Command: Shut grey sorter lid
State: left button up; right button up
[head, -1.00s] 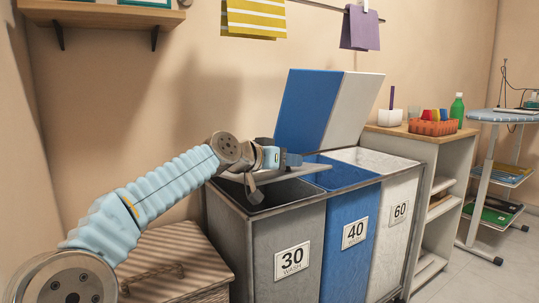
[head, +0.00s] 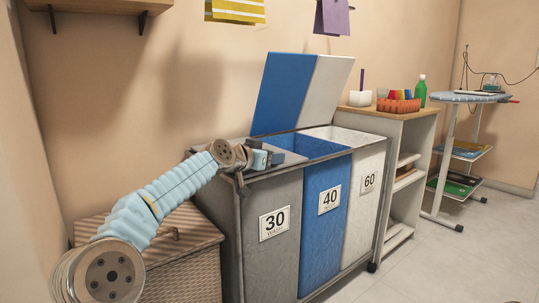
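The laundry sorter has three compartments, grey (head: 275,238), blue (head: 327,225) and white (head: 366,205), labelled 30, 40 and 60. The grey lid (head: 290,158) lies nearly flat over the grey compartment, largely behind my gripper; I cannot tell whether it rests fully on the rim. The blue lid (head: 286,92) and white lid (head: 330,98) stand raised at the back. My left gripper (head: 272,159) is over the grey lid, close to or touching it. Its fingers are too small and overlapped to read. My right gripper is not in view.
A wicker hamper (head: 185,258) stands left of the sorter, under my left arm. A shelf unit (head: 408,170) with an orange basket (head: 398,105) stands to the right, with an ironing board (head: 468,97) beyond. A yellow striped cloth (head: 236,10) hangs above. Floor at lower right is clear.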

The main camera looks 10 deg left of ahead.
pick_arm(q)
jog(key=shift+o, duration=1.2)
jog(key=shift+s+a+r, duration=0.1)
jog(key=shift+s+a, duration=0.1)
jog(key=b+v, duration=0.1)
jog(key=v, duration=1.2)
jog(key=shift+b, duration=0.3)
jog(key=shift+s, duration=0.25)
